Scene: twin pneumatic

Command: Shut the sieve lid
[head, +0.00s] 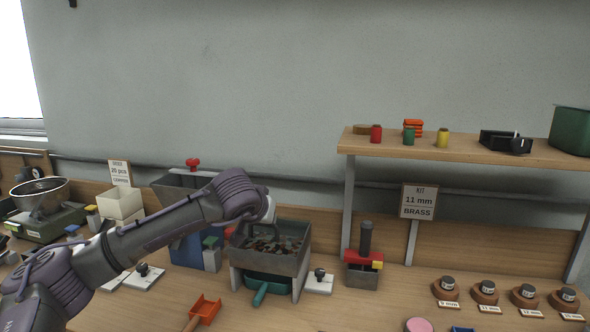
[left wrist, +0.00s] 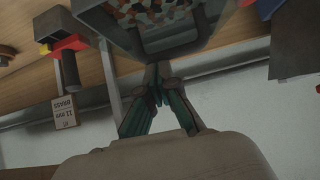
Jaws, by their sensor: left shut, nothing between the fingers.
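The sieve (head: 270,262) is a grey box on a stand, holding many small brown, red and pale pieces. A dark arched part shows inside it; I cannot tell whether this belongs to the lid. Its top is open to view. My left arm reaches over from the left and its wrist hides the sieve's back left corner; the fingers are hidden in the head view. In the left wrist view my left gripper (left wrist: 157,80) is shut and empty, its tips close to the edge of the grey sieve wall or raised lid (left wrist: 165,48). Contact is unclear. My right gripper is out of view.
A green-handled drawer or scoop (head: 261,293) sits under the sieve. A blue machine with a grey hopper (head: 175,185) stands left. A red and black press (head: 364,262) stands right. A shelf (head: 460,146) is above right. An orange scoop (head: 205,308) lies in front.

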